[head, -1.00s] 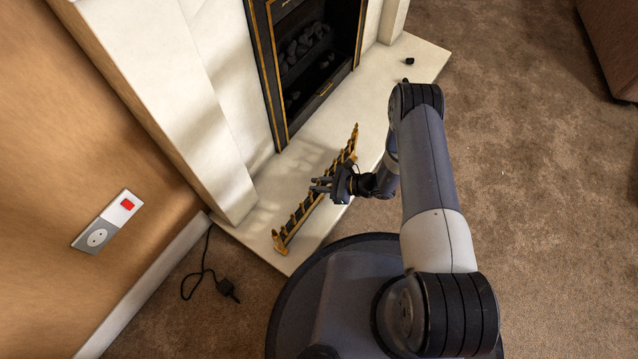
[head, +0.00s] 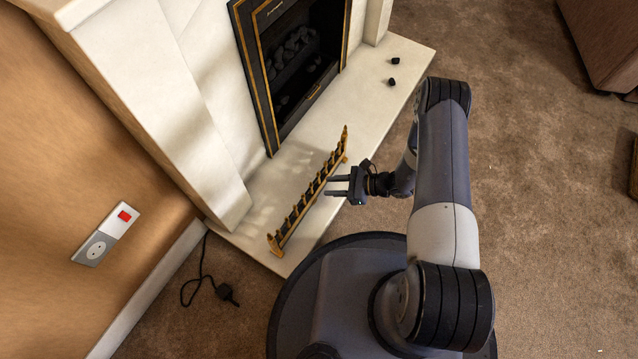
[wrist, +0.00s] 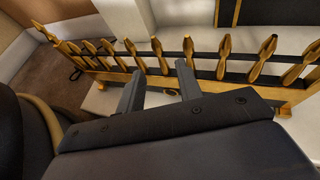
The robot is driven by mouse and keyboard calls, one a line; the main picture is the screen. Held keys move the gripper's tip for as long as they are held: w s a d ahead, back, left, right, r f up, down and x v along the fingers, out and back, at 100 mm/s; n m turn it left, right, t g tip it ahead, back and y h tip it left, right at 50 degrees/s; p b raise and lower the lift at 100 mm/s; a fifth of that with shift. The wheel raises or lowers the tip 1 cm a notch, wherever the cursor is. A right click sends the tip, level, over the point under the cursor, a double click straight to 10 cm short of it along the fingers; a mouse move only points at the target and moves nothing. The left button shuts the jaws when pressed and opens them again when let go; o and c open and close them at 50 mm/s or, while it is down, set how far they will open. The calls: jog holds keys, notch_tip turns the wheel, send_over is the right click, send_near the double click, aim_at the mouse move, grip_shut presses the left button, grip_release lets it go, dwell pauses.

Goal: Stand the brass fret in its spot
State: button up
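The brass fret (head: 308,192), a long low rail with a row of pointed brass spikes, stands upright on the pale hearth (head: 262,256). It runs roughly along the fireplace front, with bare hearth between them. My gripper (head: 329,186) is open and empty on the room side of the fret, its fingers pointing at it. In the wrist view the fret (wrist: 205,68) crosses the whole picture beyond my two spread fingers (wrist: 159,84). No part of the fret is seen gripped; whether a fingertip touches it I cannot tell.
The black and brass fireplace (head: 294,65) with coals is behind the fret. Two small black lumps (head: 391,82) lie on the hearth's far end. A black cable with a plug (head: 224,292) lies on the carpet at the left. Open carpet (head: 540,220) spreads to the right.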

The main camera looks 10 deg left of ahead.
jog(key=shift+p+v, duration=0.3)
jog(key=shift+v, duration=1.8)
